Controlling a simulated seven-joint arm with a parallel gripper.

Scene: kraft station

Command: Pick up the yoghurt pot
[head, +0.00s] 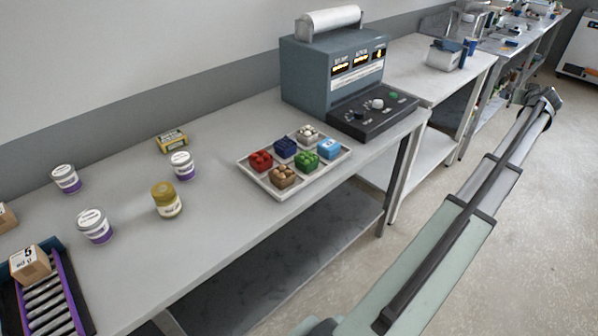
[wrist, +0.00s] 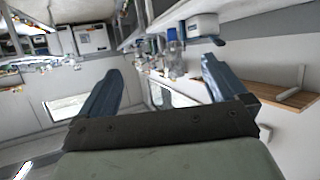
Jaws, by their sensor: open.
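Three white pots with purple bases stand on the grey table in the head view: a back left pot (head: 65,178), a front left pot (head: 95,226) and a right pot (head: 182,165). A jar with a gold lid and pale body (head: 167,200) stands between the front left pot and the right pot. Their labels are too small to read, so I cannot tell which is the yoghurt pot. My gripper (wrist: 158,88) is open and empty in the wrist view, its two blue-grey fingers apart. My arm reaches to the upper right, far from the pots.
A yellow box (head: 172,141) lies behind the pots. A tray (head: 262,184) of coloured blocks and a control machine (head: 335,75) stand to the right. A roller rack (head: 62,310) carries a cardboard box (head: 30,264) at front left. The table between pots and tray is clear.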

